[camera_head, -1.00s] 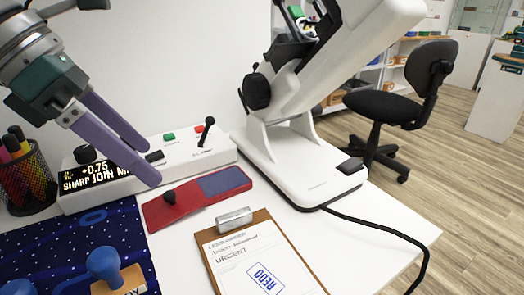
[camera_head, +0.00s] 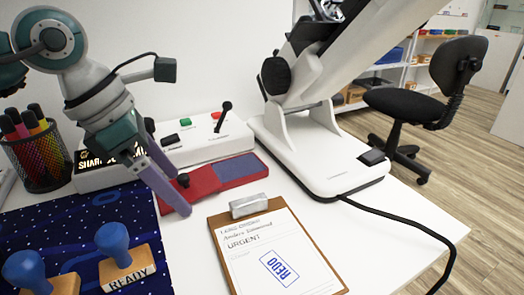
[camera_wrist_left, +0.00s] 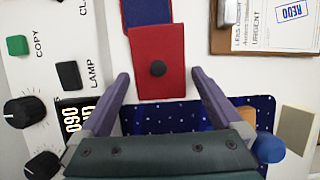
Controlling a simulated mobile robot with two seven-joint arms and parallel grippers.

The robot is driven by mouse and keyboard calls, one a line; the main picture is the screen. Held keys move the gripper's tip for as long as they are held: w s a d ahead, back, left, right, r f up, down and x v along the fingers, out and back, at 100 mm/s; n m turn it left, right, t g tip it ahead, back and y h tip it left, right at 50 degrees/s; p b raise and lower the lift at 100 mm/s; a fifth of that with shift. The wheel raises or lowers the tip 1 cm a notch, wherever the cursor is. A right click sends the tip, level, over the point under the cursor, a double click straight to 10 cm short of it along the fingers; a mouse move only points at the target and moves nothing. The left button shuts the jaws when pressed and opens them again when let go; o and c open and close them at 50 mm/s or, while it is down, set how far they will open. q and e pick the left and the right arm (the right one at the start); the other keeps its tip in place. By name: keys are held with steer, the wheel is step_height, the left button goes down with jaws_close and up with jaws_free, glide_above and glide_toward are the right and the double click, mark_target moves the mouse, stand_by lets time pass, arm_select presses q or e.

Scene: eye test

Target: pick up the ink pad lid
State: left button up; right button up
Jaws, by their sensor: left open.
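The ink pad lid (camera_head: 203,181) is a flat red plate with a small black knob (camera_head: 183,180), lying on the white table. It also shows in the left wrist view (camera_wrist_left: 156,45), with its knob at the centre. The blue ink pad (camera_head: 237,167) in its red surround lies against the lid's far end. My left gripper (camera_head: 178,190) is open and empty. In the wrist view its purple fingers (camera_wrist_left: 160,76) stand apart on either side of the lid's near end, and the knob lies between their lines. Contact cannot be told. My right gripper is out of view.
A white control box (camera_head: 190,143) with a lever stands behind the lid. A clipboard (camera_head: 222,250) lies in front right, and a white machine (camera_head: 330,180) stands right. Wooden stamps (camera_head: 128,265) stand on a starry blue mat (camera_head: 70,225). A pen cup (camera_head: 38,160) is far left.

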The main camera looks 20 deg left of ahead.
arm_select(q)
steer(key=shift+c, duration=0.4)
steer(key=c, duration=1.1)
